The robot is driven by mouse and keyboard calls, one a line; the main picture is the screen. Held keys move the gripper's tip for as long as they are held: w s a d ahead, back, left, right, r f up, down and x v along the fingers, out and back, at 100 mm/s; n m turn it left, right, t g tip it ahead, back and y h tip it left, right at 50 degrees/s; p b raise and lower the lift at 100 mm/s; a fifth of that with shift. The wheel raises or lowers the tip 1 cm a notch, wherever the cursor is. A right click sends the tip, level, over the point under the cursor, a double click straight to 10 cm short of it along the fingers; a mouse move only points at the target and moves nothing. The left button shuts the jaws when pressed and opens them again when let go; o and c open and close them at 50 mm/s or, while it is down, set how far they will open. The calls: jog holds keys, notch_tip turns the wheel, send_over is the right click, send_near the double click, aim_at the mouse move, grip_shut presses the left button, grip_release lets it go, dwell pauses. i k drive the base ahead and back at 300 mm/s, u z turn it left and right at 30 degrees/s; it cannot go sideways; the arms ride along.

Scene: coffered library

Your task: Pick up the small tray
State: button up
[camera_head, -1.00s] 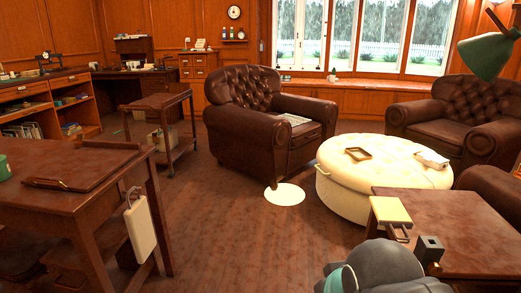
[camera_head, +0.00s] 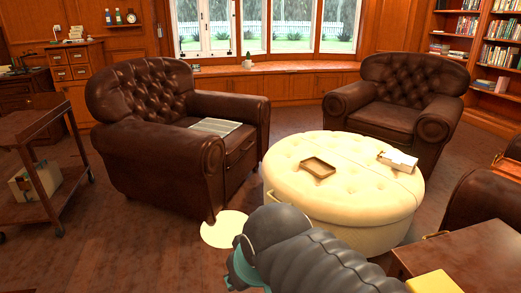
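A small brown tray (camera_head: 318,167) with a low rim lies on top of the round cream tufted ottoman (camera_head: 290,203), left of its middle. It looks empty. My grey ribbed arm crosses the bottom of the head view, in front of the ottoman's near side and apart from the tray in the picture. My gripper's fingers do not show.
A white object (camera_head: 398,160) lies on the ottoman to the tray's right. Leather armchairs (camera_head: 170,135) (camera_head: 405,95) stand behind it. A wooden table (camera_head: 470,250) is at the lower right, a wooden cart (camera_head: 35,205) at the left. Floor is open at the lower left.

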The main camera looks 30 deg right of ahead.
aim_at(320, 168)
jog(key=i, duration=2.4)
jog(key=z, duration=1.9)
